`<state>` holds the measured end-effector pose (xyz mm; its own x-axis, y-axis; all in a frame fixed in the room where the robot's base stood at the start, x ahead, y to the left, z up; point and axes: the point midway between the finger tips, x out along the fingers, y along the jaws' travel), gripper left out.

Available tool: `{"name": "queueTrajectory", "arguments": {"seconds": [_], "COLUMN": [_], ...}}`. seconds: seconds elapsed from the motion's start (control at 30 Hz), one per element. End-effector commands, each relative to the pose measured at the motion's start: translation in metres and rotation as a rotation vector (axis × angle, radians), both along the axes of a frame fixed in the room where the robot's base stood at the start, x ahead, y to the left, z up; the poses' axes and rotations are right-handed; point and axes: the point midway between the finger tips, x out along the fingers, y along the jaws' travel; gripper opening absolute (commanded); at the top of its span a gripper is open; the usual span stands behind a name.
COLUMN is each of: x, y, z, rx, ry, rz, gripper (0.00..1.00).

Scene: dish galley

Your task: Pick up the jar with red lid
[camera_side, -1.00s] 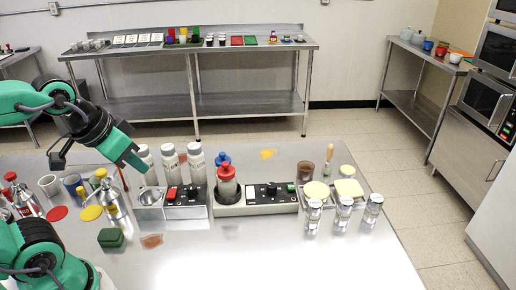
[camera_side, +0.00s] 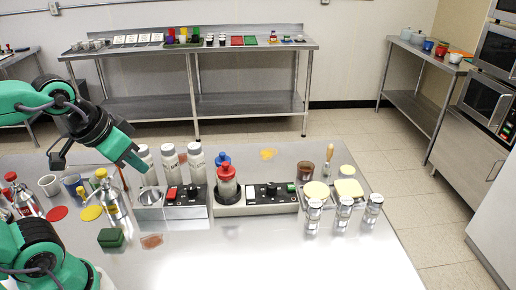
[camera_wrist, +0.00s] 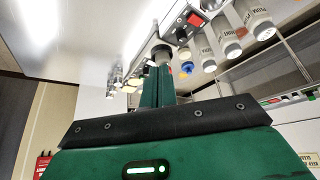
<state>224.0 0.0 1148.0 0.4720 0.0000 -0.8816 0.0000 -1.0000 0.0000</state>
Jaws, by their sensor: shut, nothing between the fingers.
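The jar with the red lid (camera_side: 226,181) stands upright on the round plate of a white and black appliance (camera_side: 270,198) in the middle of the steel table. My gripper (camera_side: 143,168) is shut and empty, up and to the left of the jar, close above a small metal bowl (camera_side: 149,196). In the wrist view the shut green fingers (camera_wrist: 158,85) point toward the appliances. I cannot make out the jar clearly in the wrist view.
White bottles (camera_side: 170,160) stand behind the bowl, and a blue-lidded jar (camera_side: 222,158) stands behind the red-lidded one. Small glass jars (camera_side: 343,214) stand at the right. A green block (camera_side: 111,238) lies at the front left.

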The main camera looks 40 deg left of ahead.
Motion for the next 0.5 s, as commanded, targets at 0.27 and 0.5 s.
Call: {"name": "queueTrajectory", "arguments": {"seconds": [0.27, 0.5], "x": [0.0, 0.0], "y": [0.0, 0.0], "z": [0.0, 0.0], "rx": [0.0, 0.0], "ry": [0.0, 0.0], "rz": [0.0, 0.0], "gripper": [0.26, 0.73]}}
